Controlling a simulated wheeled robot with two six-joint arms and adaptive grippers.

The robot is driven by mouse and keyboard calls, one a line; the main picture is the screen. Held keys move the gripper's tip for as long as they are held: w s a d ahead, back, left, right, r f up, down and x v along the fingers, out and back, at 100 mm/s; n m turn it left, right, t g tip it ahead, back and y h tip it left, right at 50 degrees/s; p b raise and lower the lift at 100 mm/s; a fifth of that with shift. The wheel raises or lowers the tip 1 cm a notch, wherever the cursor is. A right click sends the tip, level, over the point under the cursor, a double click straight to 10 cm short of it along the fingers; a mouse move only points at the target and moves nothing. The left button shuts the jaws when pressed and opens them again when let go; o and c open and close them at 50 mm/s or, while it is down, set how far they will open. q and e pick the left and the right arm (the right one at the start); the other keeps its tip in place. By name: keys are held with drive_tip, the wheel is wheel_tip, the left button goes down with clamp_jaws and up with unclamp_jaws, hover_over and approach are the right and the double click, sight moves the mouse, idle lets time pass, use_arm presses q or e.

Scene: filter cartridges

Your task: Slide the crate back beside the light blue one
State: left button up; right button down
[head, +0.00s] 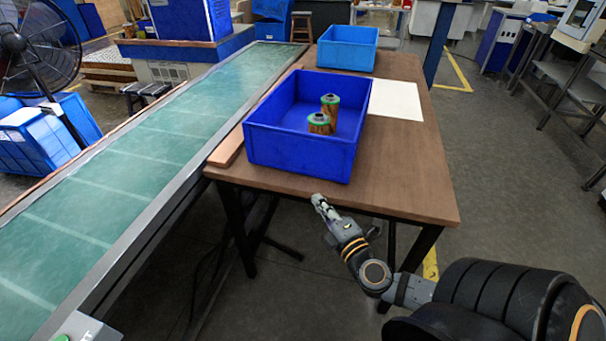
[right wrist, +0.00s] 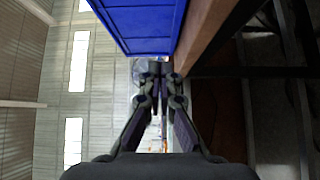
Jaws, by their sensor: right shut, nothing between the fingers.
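The dark blue crate (head: 300,152) stands on the brown table at its near left part, with two green-and-brown filter cartridges (head: 325,114) inside. The light blue crate (head: 347,57) stands at the table's far end, with a gap between the two. My right gripper (head: 318,201) is shut and empty, just in front of the table's near edge and below the dark blue crate's near wall. In the right wrist view the shut fingers (right wrist: 155,70) point toward the crate's blue wall (right wrist: 140,22), apart from it as far as I can tell. My left gripper is not in view.
A white sheet (head: 396,100) lies on the table right of the dark blue crate. A wooden strip (head: 227,150) lies along the table's left edge. A green conveyor (head: 130,165) runs along the left. The table's near right part (head: 415,185) is bare.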

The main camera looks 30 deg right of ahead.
drive_tip(key=n+y, duration=0.1)
drive_tip(key=p, duration=0.3)
approach(296, 163)
drive_tip(key=w+a, duration=0.3)
drive_tip(key=w+d, duration=0.2)
drive_tip(key=d, duration=0.1)
drive_tip(key=shift+w+f, duration=0.1)
drive_tip(key=shift+w, duration=0.1)
drive_tip(key=shift+w+d, duration=0.15)
